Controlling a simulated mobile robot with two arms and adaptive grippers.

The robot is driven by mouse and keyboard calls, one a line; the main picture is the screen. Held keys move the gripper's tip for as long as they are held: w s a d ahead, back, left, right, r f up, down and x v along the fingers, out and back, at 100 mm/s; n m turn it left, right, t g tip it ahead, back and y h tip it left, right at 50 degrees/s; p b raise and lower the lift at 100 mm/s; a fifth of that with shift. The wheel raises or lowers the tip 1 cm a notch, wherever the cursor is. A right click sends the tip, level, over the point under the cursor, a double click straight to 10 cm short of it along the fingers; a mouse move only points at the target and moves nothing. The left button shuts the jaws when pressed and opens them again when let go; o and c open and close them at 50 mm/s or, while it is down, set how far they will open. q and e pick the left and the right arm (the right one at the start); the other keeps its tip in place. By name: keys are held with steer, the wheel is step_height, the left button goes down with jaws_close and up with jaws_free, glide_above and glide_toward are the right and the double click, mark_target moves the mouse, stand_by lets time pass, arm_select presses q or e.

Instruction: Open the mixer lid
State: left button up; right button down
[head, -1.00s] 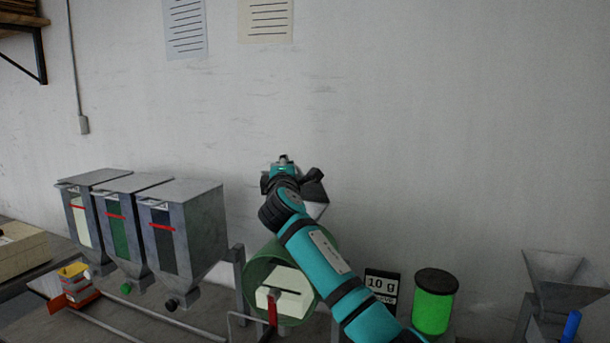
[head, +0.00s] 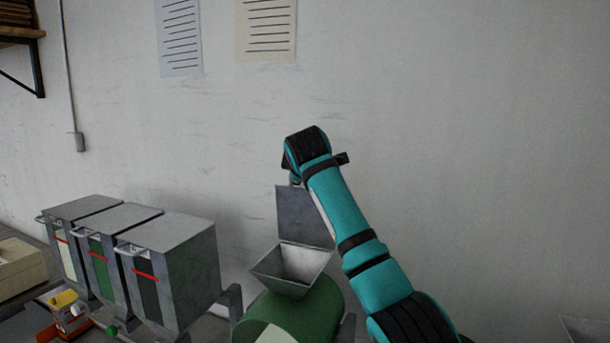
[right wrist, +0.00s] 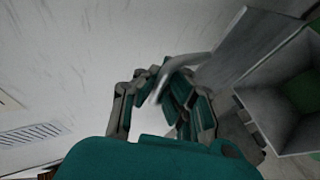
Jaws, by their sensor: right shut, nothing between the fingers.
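The mixer is a green drum (head: 312,312) with a grey metal hopper (head: 290,275) on top. Its flat grey lid (head: 303,217) stands upright at the hopper's back edge, and the hopper mouth is uncovered. In the right wrist view the lid (right wrist: 235,50) carries a curved metal handle (right wrist: 182,68), and the open hopper (right wrist: 285,105) is at the right. My right gripper (right wrist: 157,88) is shut and empty, close by the handle; whether they touch is unclear. In the head view my right wrist hides most of the gripper, above the lid. My left gripper is out of view.
Grey bins (head: 172,255) with red marks stand left of the mixer. An orange and yellow item (head: 62,305) is at the lower left. A grey funnel edge (head: 590,328) shows at the lower right.

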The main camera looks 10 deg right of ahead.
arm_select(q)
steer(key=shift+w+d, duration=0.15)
arm_select(e)
steer(key=shift+w+r, duration=0.2)
steer(key=shift+r, duration=0.1)
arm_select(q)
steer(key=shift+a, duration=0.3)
arm_select(e)
steer(key=c, duration=2.1)
jaws_free()
steer(key=shift+r, duration=0.1)
steer(key=o, duration=0.7)
steer(key=shift+s+a, duration=0.15)
steer(key=shift+s, duration=0.05)
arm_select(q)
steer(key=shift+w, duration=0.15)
arm_select(e)
steer(key=v, duration=1.1)
steer(key=shift+s+r, duration=0.15)
steer(key=shift+s, duration=0.25)
